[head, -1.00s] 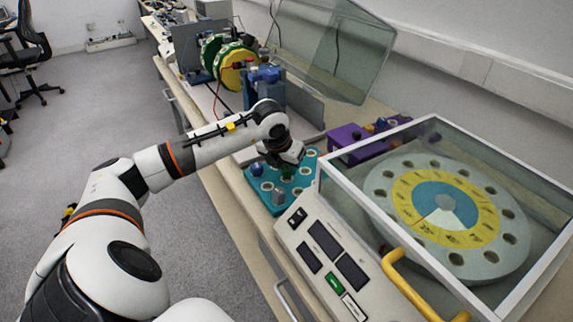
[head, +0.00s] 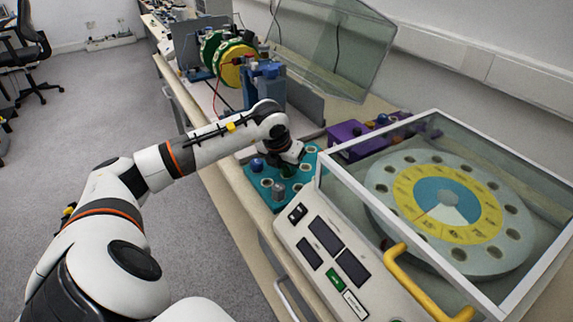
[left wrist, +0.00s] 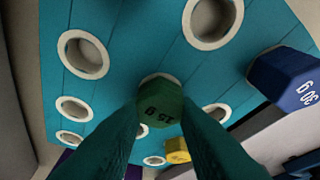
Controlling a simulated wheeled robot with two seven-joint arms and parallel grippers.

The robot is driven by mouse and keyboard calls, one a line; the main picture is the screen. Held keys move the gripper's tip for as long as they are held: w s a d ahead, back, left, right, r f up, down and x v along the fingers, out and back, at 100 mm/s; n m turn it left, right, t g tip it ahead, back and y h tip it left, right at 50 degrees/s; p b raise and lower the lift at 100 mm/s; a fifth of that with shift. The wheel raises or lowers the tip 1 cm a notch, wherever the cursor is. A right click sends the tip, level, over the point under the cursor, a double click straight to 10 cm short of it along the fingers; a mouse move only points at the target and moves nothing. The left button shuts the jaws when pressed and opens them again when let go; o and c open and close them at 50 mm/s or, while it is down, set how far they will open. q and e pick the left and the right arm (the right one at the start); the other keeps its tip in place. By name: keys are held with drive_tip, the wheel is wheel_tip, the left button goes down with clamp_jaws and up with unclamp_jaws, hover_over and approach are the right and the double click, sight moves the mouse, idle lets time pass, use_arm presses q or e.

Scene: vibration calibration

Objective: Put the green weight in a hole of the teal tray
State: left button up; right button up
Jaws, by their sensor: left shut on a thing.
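The green weight (left wrist: 160,100), marked 15, is between the fingertips of my left gripper (left wrist: 158,112) in the left wrist view. My left gripper is shut on it; it also shows low over the tray in the head view (head: 289,160). The teal tray (left wrist: 135,25) has several white-rimmed holes. Part of one hole's rim shows just behind the green weight; I cannot tell whether the weight is in that hole or above it. My right gripper is out of view.
A glass-lidded machine with a round holed disc (head: 447,205) and yellow handle (head: 415,285) stands close right of the tray. A purple rack (head: 345,137) is behind. A yellow weight (left wrist: 177,150) shows in the left wrist view. A blue-grey device (head: 266,88) stands further back.

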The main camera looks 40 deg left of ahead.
use_arm(q)
drive_tip(key=o, duration=1)
drive_tip(key=v, duration=1.2)
drive_tip(key=shift+f, duration=0.1)
